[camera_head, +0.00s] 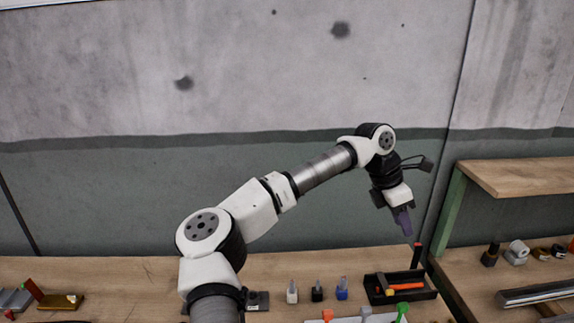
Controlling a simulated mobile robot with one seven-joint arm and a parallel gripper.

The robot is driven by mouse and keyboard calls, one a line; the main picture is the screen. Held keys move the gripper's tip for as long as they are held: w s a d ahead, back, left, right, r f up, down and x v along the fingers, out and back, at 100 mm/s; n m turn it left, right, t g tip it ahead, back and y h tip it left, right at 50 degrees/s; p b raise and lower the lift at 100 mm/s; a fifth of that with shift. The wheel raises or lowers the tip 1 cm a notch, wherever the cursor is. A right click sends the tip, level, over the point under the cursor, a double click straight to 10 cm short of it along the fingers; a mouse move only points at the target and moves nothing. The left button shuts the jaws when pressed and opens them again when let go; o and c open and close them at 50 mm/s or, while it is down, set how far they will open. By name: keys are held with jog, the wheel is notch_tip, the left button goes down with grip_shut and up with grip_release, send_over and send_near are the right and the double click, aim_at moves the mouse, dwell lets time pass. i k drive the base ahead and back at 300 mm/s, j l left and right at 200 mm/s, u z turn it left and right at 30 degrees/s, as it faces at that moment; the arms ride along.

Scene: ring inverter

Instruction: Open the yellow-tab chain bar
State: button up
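My gripper (405,222) hangs at the end of my raised arm, fingers pointing down, above the back right of the near table. Its purple fingertips look close together, but the view is too small to tell whether they are open or shut. I cannot make out a chain bar with a yellow tab for certain. A gold-yellow block (61,302) with a red-tipped piece beside it lies at the far left of the table. A long grey metal bar (540,293) lies on the right-hand bench.
A black tray (411,296) holds a hammer-like tool with an orange handle (406,287). White, black and blue small bottles (342,290) stand left of it. Orange, grey and green-topped pieces (402,310) are at the front edge. A wooden shelf (520,177) juts out at right.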

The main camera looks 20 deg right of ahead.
aim_at(389, 292)
jog(key=k, duration=1.15)
